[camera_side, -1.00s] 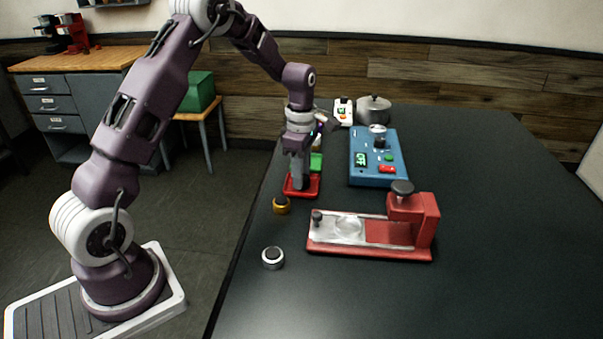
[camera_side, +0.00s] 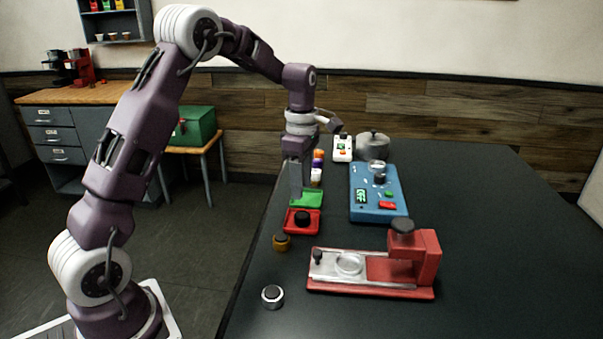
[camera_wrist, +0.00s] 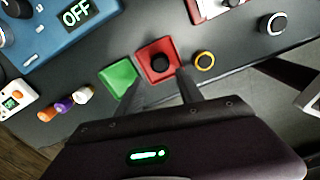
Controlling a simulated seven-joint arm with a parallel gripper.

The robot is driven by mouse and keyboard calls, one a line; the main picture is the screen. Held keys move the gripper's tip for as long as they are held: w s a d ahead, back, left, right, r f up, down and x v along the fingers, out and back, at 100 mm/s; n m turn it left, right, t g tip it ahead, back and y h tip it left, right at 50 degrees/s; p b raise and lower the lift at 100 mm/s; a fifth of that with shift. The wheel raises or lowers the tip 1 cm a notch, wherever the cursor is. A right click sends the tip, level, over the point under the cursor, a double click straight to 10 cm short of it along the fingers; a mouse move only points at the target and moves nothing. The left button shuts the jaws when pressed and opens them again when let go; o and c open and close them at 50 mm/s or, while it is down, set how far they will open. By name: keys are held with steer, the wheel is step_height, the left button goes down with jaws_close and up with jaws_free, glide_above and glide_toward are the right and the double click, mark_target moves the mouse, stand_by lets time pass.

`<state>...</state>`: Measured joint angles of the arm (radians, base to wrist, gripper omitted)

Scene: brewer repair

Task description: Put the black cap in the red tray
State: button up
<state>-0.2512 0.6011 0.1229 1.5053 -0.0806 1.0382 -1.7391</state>
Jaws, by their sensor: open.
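The black cap (camera_side: 302,218) sits inside the red tray (camera_side: 290,229) near the table's left edge. In the wrist view the black cap (camera_wrist: 160,62) lies in the middle of the red tray (camera_wrist: 172,77). My gripper (camera_side: 299,196) is raised above the trays, behind the cap in the side view and apart from it.
A green tray (camera_side: 308,197) adjoins the red tray behind. A gold ring with a dark top (camera_side: 281,242) and a silver one (camera_side: 272,296) stand in front. A red-based press (camera_side: 380,288) and blue OFF box (camera_side: 377,208) stand to the right. The far right of the table is clear.

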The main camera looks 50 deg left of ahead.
steer(key=s+d+r+m+t, duration=0.1)
steer(key=s+d+r+m, duration=0.35)
steer(key=s+r, duration=0.2)
steer(key=s+d+r+m+t, duration=0.2)
steer(key=s+d+r+m, duration=0.25)
steer(key=r+m, duration=0.2)
steer(key=s+d+f+m+t, duration=0.1)
steer(key=s+d+m, duration=0.1)
steer(key=s+m, duration=0.4)
steer(key=s+d+m+t, duration=0.1)
steer(key=s+d+m, duration=0.2)
steer(key=s+m, duration=0.4)
steer(key=s, duration=0.4)
steer(key=shift+s+d+f+t, duration=0.2)
steer(key=shift+f+t, duration=0.1)
steer(key=shift+f, duration=0.05)
